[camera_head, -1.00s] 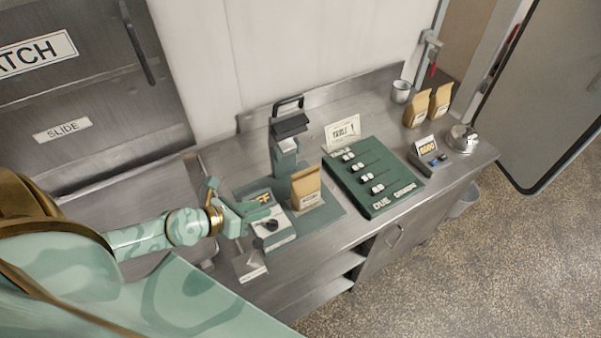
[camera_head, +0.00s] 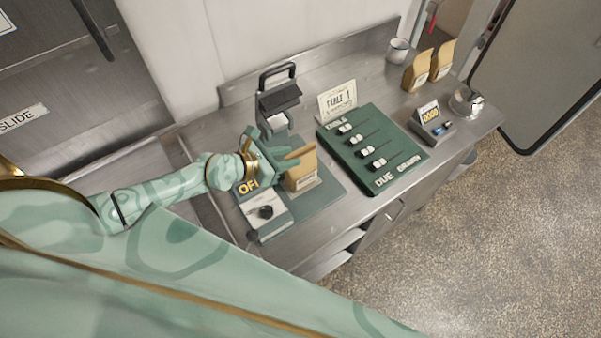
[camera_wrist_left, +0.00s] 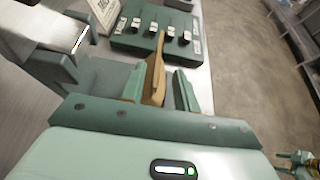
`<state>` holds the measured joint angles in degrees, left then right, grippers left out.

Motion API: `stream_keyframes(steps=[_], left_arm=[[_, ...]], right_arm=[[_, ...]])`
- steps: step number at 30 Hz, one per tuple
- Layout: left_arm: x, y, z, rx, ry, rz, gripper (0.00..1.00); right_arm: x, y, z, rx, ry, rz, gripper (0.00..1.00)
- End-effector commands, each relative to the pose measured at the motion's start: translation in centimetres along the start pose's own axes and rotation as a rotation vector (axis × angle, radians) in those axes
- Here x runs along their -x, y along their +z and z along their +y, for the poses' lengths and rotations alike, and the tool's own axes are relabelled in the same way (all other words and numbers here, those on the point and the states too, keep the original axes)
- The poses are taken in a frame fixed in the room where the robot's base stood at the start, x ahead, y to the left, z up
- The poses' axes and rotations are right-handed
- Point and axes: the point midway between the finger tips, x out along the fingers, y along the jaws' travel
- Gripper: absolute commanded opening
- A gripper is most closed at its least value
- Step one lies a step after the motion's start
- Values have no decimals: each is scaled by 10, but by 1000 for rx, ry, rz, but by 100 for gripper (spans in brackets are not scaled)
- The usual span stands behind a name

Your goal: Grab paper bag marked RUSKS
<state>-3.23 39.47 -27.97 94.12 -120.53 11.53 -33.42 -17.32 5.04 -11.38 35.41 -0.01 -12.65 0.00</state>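A brown paper bag (camera_head: 302,180) with a small pale label stands upright on the green mat of the counter scale; the label is too small to read. My left gripper (camera_head: 296,158) is at the top of this bag. In the left wrist view the bag (camera_wrist_left: 156,76) stands between the two green fingers (camera_wrist_left: 160,88), with a gap seen on its right side, so the gripper is open around it. Two similar bags (camera_head: 418,72) (camera_head: 442,60) stand at the back right. A small green and gold part at the wrist view's right edge may be my right gripper (camera_wrist_left: 298,157); its state is unclear.
A green board with sliders (camera_head: 370,150) lies right of the bag, with a "TABLE 1" card (camera_head: 338,101) behind it. A device with a dial (camera_head: 265,212) is in front. A tall dark-handled device (camera_head: 277,100) stands behind. A cup (camera_head: 398,50) and bell (camera_head: 466,101) are farther right.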

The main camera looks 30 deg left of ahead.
Motion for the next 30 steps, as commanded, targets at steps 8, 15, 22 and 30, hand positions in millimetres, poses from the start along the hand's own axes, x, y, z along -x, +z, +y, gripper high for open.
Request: stream_keyframes(steps=[8,15,22,30], left_arm=[[-35,-6,7,-1,1,-2,31],[-56,-4,7,1,1,0,31],[-56,-4,7,1,0,0,14],[-55,-4,7,1,0,1,0]], right_arm=[[-16,-4,-7,-4,-7,9,55],[-19,-4,-11,-6,-12,8,55],[-19,-3,-9,-4,-11,7,55],[-19,-2,-6,-2,-7,6,55]])
